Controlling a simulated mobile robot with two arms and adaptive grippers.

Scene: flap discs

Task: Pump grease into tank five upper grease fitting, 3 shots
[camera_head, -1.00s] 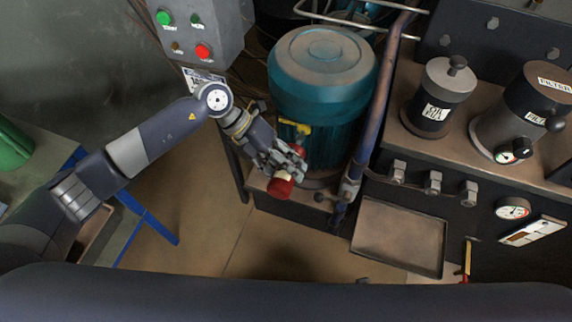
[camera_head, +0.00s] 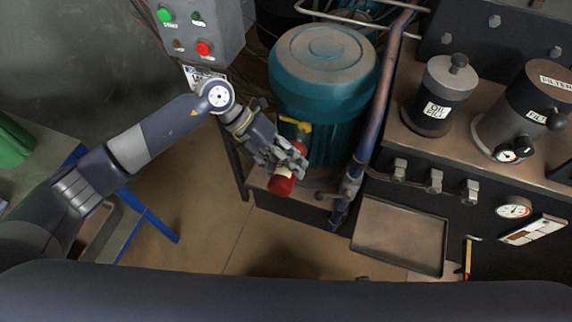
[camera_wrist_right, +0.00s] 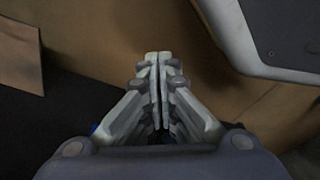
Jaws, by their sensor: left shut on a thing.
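My left gripper (camera_head: 288,160) is shut on a red-ended tool, whose red end (camera_head: 281,186) points down and toward me. A pale band shows beside the red end; the rest of the tool is hidden by the fingers. The gripper is in front of the teal tank-like housing (camera_head: 322,80). A small yellow part (camera_head: 296,122) shows just behind the gripper; I cannot tell whether it belongs to the tool. No grease fitting can be made out. My right gripper (camera_wrist_right: 158,60) shows in the right wrist view with its fingers together and nothing between them.
A grey control box (camera_head: 196,30) with green and red buttons is at upper left. A rusty pipe (camera_head: 384,95) runs right of the housing. A dark bench (camera_head: 400,152) carries canisters, and an empty tray (camera_head: 398,235) is below it. Bare floor (camera_head: 200,220) lies at lower left.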

